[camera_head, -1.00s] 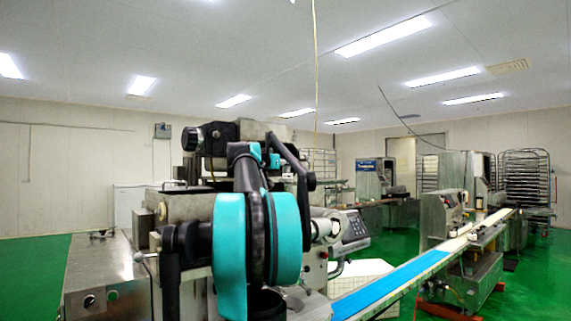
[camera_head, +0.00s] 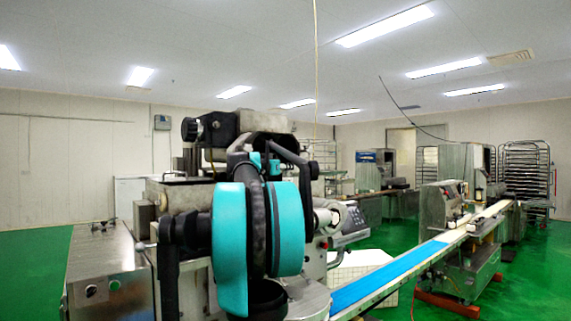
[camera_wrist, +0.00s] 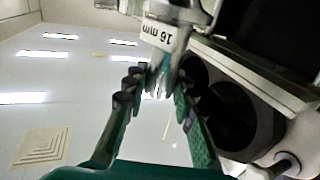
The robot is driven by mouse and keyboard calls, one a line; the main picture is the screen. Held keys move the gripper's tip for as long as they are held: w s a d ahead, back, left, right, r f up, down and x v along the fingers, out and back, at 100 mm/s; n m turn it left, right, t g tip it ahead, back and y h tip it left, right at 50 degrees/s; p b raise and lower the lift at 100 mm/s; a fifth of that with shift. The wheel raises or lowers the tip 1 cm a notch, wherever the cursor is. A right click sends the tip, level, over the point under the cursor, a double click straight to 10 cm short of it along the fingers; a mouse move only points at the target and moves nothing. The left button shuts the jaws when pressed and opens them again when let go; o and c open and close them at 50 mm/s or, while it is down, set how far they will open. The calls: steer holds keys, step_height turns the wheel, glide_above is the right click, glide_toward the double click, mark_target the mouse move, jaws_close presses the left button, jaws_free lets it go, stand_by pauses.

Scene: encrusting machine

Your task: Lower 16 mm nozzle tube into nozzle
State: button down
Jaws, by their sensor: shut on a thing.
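The nozzle tube, a metallic piece with a white label reading "16 mm" (camera_wrist: 165,35), shows at the top of the wrist view. My gripper (camera_wrist: 162,78) is shut on its lower part, with a finger on each side. A dark, angular housing with a round opening (camera_wrist: 232,112) lies to the right of the gripper in the wrist view. I cannot tell whether this is the nozzle. In the head view my teal and black arm covers the middle of the encrusting machine (camera_head: 178,192), and hides the gripper and the tube.
A blue conveyor belt (camera_head: 390,272) runs from the machine toward the back right. A steel cabinet (camera_head: 108,262) stands at the left. A control panel (camera_head: 352,222) sits right of my arm. Open green floor (camera_head: 30,265) lies at the far left.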

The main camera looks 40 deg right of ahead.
mark_target(284, 177)
steer(key=shift+f, duration=2)
steer(key=c, duration=1.2)
jaws_free()
steer(key=shift+o, duration=1.2)
steer(key=shift+a, duration=0.1)
steer(key=v, duration=0.7)
steer(key=shift+s+a, duration=0.15)
